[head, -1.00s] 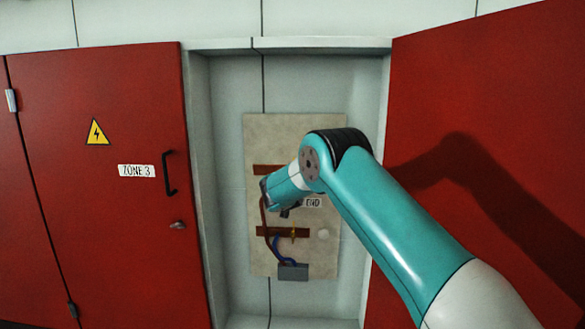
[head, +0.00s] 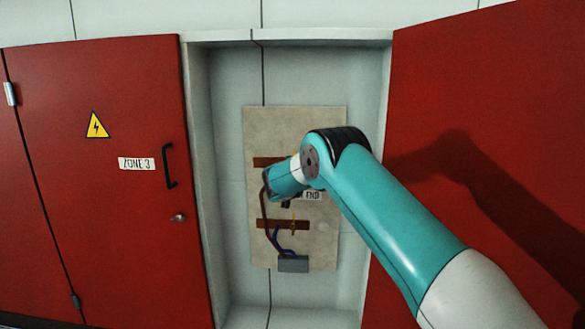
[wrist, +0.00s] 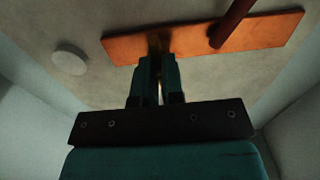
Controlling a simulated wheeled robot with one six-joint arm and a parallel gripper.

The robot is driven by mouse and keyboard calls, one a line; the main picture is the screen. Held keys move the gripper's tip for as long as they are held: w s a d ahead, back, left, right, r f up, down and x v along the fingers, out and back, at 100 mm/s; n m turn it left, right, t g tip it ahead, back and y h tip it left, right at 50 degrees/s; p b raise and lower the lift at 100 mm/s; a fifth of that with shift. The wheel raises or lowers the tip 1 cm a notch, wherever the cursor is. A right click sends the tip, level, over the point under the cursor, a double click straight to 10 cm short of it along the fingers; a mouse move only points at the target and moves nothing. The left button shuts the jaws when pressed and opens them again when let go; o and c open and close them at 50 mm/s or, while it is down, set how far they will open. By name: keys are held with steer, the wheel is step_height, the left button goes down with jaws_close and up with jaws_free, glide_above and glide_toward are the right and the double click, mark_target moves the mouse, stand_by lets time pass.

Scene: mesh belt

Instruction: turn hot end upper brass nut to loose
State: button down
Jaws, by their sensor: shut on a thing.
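In the wrist view my gripper (wrist: 159,68) is shut at a copper bar (wrist: 255,32) on the pale board. A dim brass piece (wrist: 159,44), seemingly the upper brass nut, is between its fingertips and mostly hidden by them. In the head view my arm covers the right part of the upper copper bar (head: 265,162) and hides the fingertips and that nut. The lower copper bar (head: 270,225) shows below with a brass nut (head: 293,227) on it. How far the held nut is turned cannot be seen.
A red-brown cable (wrist: 232,20) meets the bar right of my fingers in the wrist view. A white disc (wrist: 70,58) is at left. Blue cables enter a grey box (head: 293,264). The "END" label (head: 312,196) is partly covered. An open red door (head: 490,100) stands at right.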

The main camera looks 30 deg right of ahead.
steer(key=n, duration=0.8)
steer(key=n+b, duration=0.1)
steer(key=n, duration=0.6)
steer(key=n+b, duration=0.1)
steer(key=n, duration=0.7)
steer(key=shift+w+a+f+n, duration=0.15)
steer(key=shift+a+f+n, duration=0.15)
steer(key=shift+f, duration=0.1)
stand_by(0.4)
steer(key=c, duration=1.2)
jaws_free()
steer(key=shift+c, duration=0.2)
steer(key=shift+d, duration=0.1)
